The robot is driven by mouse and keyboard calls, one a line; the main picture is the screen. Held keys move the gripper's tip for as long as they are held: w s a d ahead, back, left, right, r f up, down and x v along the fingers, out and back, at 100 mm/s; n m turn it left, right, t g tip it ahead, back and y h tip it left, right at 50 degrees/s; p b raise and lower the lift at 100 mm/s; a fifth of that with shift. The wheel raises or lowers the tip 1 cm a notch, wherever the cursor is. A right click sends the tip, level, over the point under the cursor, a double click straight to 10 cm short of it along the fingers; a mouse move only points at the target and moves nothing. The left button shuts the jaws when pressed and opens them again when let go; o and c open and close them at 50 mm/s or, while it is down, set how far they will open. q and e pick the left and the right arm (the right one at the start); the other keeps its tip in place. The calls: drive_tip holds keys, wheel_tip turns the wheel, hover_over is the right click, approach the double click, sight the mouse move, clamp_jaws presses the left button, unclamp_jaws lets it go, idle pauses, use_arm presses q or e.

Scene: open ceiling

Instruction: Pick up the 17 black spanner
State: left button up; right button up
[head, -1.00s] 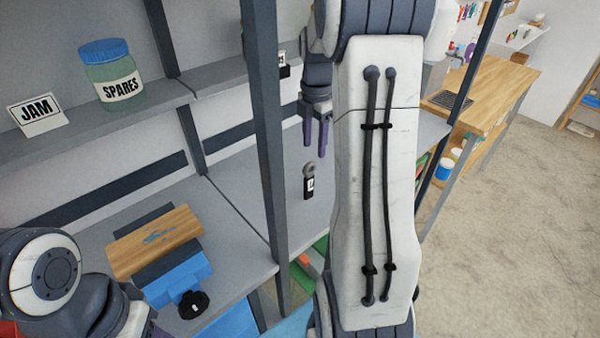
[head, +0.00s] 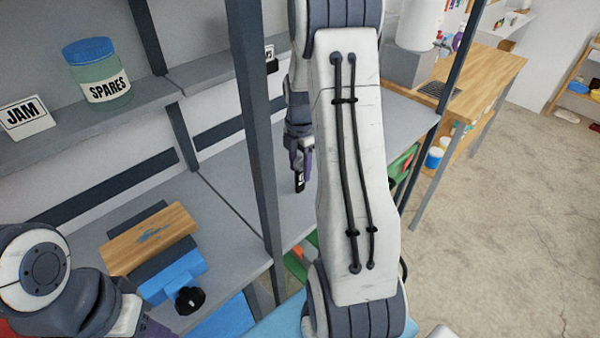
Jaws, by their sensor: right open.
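The black spanner (head: 299,183) with a white label lies on the grey shelf, behind the right-hand upright post. Only its lower part shows. My right gripper (head: 301,172) is down at the spanner, with its purple fingers open over the spanner's upper end. I cannot tell whether the fingers touch it. The upper end of the spanner is hidden by the gripper. My left arm is at the lower left; only a purple edge of its gripper (head: 156,329) shows at the bottom of the picture, so its jaws cannot be judged.
A wooden block (head: 150,238) sits on a blue vise-like tool (head: 172,277) with a black knob on the same shelf. A dark post (head: 256,130) stands left of my right gripper. Above are a SPARES jar (head: 97,75) and a JAM sign (head: 27,116).

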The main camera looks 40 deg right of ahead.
clamp_jaws()
drive_tip(key=shift+r, duration=0.1)
